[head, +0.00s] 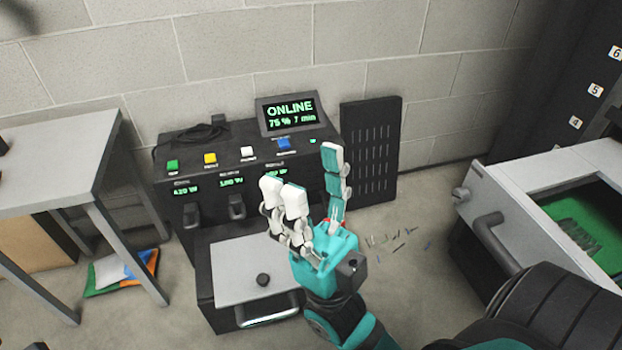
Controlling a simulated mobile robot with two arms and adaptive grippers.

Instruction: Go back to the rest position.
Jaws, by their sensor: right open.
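My right gripper (306,176) is a teal and white hand at the middle of the head view, its arm coming in from the lower right. Its fingers point up and stand apart, with nothing held between them. It shows in front of a black console (185,150) whose screen (290,113) reads "ONLINE 75% 7 min". I cannot tell whether the hand touches the console. The hand hides part of the console's right front. My left gripper is not in view.
A grey table (60,150) stands at the left, with coloured cloths (122,270) on the floor beneath. A black slotted panel (371,150) leans by the wall. A grey machine with a handle (492,235) and green interior is at the right. Small bits (385,243) lie on the floor.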

